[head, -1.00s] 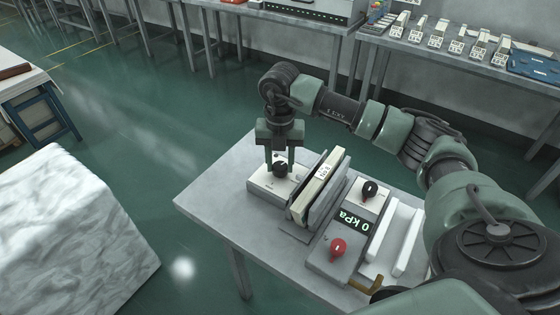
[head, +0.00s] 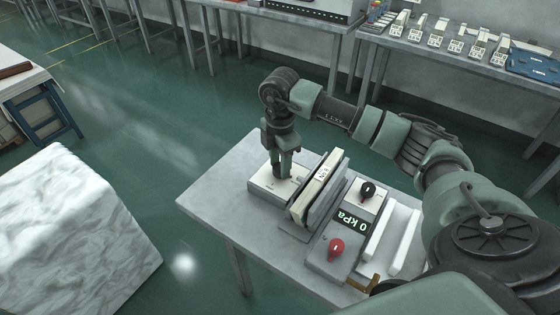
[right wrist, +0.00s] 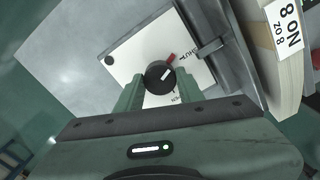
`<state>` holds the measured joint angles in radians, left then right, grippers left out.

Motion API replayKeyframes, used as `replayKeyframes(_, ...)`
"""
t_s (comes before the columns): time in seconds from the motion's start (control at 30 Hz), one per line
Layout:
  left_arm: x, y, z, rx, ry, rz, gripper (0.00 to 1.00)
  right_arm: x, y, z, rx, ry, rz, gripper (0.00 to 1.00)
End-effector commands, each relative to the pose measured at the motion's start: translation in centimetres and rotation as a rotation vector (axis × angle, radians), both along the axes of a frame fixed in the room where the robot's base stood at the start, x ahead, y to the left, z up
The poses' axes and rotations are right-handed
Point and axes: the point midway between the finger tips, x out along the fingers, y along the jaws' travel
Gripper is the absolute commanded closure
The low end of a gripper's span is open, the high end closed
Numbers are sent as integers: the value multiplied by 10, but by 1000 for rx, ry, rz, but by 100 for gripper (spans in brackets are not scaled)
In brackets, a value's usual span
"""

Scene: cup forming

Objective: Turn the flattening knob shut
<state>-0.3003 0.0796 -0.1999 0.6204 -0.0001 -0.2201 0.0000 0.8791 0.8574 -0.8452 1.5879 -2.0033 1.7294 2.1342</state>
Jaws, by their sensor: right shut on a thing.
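The flattening knob (right wrist: 160,77) is a round black knob with a white mark, on a white-faced box (right wrist: 125,50). A red mark (right wrist: 170,58) lies beside it on the face near printed lettering, apparently "SHUT". In the right wrist view, my right gripper (right wrist: 158,84) has its two fingers on either side of the knob, shut on it. In the head view, my right gripper (head: 283,174) reaches straight down onto the white box (head: 261,188) and hides most of the knob. My left gripper is not in view.
Upright plates with a labelled pale block (head: 318,185) stand close right of the box. Further right are a panel reading 0 kPa (head: 349,221), a red knob (head: 336,247), another black knob (head: 368,190) and white bars (head: 392,240). The table's left part (head: 212,197) is clear.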

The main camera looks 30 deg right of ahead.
Motion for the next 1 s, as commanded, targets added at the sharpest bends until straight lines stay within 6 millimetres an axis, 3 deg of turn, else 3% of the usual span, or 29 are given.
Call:
replayKeyframes(0.4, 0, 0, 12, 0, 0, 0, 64, 4, -3, 6, -1, -14, -286, 100)
replayKeyframes(1.0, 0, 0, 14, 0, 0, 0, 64, 4, -3, 5, -2, -14, -370, 100)
